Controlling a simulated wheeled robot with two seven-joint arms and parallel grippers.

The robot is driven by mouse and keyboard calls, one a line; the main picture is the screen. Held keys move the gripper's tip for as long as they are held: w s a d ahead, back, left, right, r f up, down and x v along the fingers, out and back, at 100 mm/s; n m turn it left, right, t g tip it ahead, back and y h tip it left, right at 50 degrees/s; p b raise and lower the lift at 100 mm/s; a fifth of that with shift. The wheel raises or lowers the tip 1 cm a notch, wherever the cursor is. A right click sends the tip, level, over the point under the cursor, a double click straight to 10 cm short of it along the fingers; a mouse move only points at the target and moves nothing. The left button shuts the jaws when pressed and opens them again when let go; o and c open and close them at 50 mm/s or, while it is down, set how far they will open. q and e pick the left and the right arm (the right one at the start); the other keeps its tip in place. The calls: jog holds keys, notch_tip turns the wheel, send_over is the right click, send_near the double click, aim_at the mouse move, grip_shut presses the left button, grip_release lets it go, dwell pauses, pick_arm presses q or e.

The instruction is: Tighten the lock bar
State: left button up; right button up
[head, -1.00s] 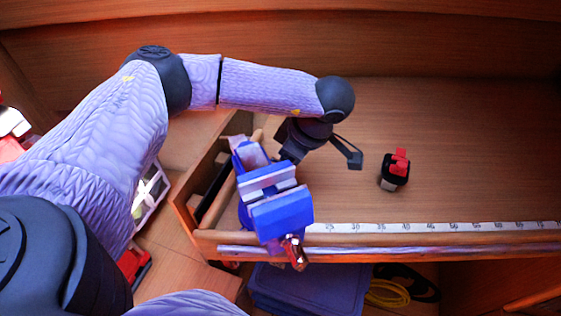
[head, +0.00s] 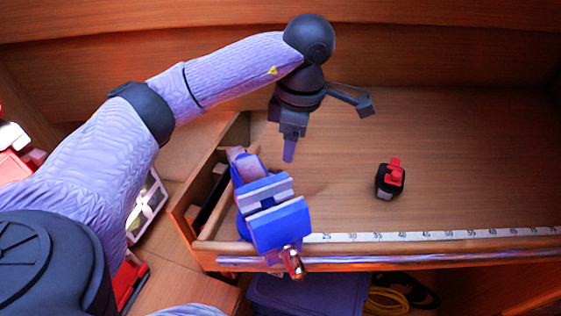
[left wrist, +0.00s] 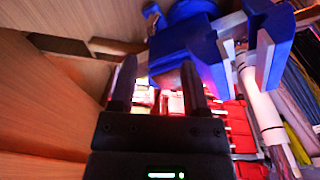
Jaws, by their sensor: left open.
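A blue vise (head: 281,225) with pale jaw faces is mounted at the front left corner of the wooden bench. A copper-coloured metal end (head: 293,263) sticks out at its front; I cannot tell which part is the lock bar. My left gripper (head: 289,150) points down behind the vise, apart from it. In the left wrist view, its two dark fingers (left wrist: 160,78) are spread with nothing held between them. The blue vise body (left wrist: 185,38) is beyond and above the fingers, and a pale cylinder (left wrist: 262,112) is at the right. My right gripper is out of view.
A small black and red object (head: 390,181) stands on the bench right of the vise. A ruler strip (head: 430,234) runs along the front edge. A compartment with a dark item (head: 213,196) is at the left.

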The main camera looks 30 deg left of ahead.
pick_arm(q)
jog(key=shift+n+h, duration=0.5)
jog(key=shift+n, duration=0.3)
jog(key=f, duration=0.3)
jog(key=a+f, duration=0.1)
jog(key=f, duration=0.2)
jog(key=a+f, duration=0.1)
jog(key=f, duration=0.2)
jog(key=shift+s+a+f, duration=0.1)
jog(key=shift+a+f, duration=0.05)
jog(key=shift+a, duration=0.1)
grip_shut()
